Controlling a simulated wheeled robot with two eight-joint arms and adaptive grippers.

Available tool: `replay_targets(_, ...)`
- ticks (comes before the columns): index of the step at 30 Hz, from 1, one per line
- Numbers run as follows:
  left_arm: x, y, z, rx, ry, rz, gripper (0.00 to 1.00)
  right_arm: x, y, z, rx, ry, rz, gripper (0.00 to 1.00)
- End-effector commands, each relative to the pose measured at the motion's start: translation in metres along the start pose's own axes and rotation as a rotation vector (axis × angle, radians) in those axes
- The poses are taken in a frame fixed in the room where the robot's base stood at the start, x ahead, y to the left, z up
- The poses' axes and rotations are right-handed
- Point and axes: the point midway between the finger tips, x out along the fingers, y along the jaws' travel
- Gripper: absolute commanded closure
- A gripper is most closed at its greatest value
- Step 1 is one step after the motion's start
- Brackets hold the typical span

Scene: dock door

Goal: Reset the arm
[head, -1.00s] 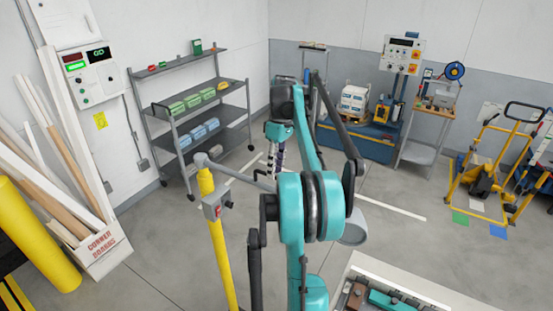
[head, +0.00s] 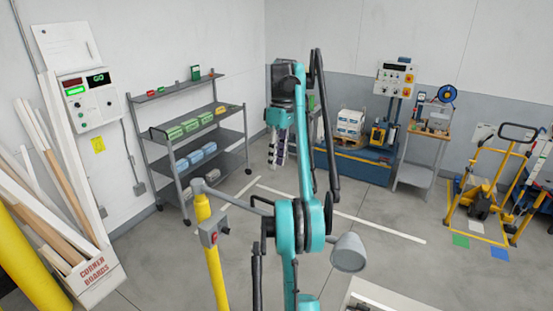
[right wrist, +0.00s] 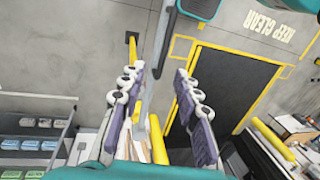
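My right arm, teal and black, stands upright in the middle of the head view. A grey bar and a yellow post (right wrist: 157,142) show beyond the fingers, lower down. My left gripper is not in view.
A yellow post (head: 216,265) with a switch box (head: 212,232) and a grey swing arm ending in a lamp (head: 348,253) stands close to my right arm. A grey shelf (head: 190,140) stands behind left. Corner boards (head: 98,270) lean at left.

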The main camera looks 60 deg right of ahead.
Motion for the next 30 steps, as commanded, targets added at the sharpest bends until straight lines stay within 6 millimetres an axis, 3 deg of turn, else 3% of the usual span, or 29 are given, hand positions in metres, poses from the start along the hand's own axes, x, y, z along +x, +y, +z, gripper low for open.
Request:
replay_targets(20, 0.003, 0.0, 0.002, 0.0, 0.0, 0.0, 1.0, 0.003, -0.002, -0.003, 0.0, 0.001, 0.005, 0.68)
replay_targets(23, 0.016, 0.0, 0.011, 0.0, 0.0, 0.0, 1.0, 0.017, -0.012, -0.019, -0.001, 0.006, 0.029, 0.68)
replay_targets(26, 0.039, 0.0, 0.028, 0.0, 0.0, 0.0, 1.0, 0.043, -0.034, -0.045, 0.002, 0.023, 0.076, 0.68)
replay_targets(30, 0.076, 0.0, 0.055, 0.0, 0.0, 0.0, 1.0, 0.098, -0.083, -0.081, 0.012, 0.072, 0.155, 0.68)
